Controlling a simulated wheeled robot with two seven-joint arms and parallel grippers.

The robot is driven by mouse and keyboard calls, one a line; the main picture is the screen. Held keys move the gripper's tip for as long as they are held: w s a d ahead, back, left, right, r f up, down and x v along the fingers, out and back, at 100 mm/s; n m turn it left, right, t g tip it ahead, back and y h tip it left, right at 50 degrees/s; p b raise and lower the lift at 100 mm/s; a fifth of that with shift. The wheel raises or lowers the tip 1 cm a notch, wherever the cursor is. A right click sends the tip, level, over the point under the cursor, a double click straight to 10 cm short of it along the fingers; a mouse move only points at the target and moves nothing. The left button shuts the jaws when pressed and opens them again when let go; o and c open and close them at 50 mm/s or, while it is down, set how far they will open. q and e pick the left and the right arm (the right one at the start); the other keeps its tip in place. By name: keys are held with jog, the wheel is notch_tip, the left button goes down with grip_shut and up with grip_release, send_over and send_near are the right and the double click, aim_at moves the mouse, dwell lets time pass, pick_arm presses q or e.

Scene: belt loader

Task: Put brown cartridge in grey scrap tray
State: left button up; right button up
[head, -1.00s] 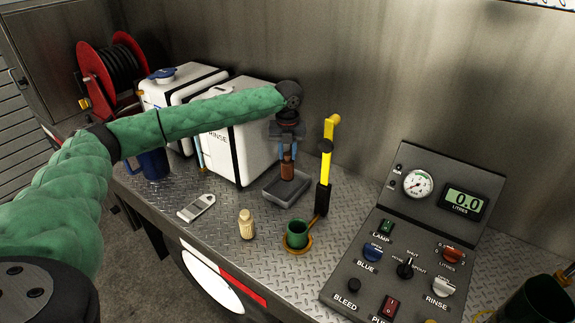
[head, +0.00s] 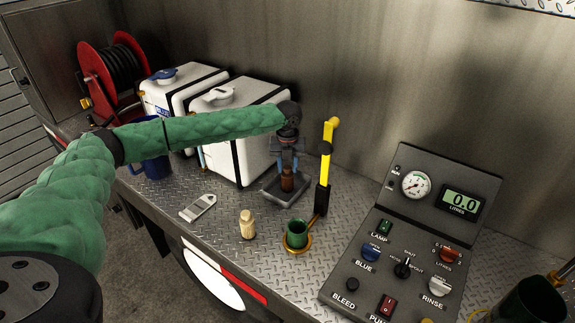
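The brown cartridge (head: 288,180) is upright between the fingers of my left gripper (head: 288,167). The gripper points down and looks shut on the upper part of the cartridge. The cartridge's lower end is within the outline of the grey scrap tray (head: 272,197), low over or on its floor; I cannot tell whether it touches. The tray sits on the metal deck in front of the white rinse tank. My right gripper is not in view.
A yellow-handled lever (head: 326,155) stands close right of the tray. White tanks (head: 217,128) stand behind; a control panel (head: 405,250) is at right.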

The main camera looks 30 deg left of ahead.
pick_arm(q)
jog(key=shift+o, duration=0.9)
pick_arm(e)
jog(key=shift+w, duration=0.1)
pick_arm(q)
jog(key=shift+r, duration=0.15)
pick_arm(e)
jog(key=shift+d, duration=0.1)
pick_arm(q)
jog(key=shift+r+b, duration=0.3)
jog(key=shift+b, duration=0.05)
notch_tip(320, 180, up, 2)
jog(key=shift+r+b, duration=0.15)
jog(key=shift+b, duration=0.45)
notch_tip(320, 180, up, 9)
jog(key=b, duration=0.3)
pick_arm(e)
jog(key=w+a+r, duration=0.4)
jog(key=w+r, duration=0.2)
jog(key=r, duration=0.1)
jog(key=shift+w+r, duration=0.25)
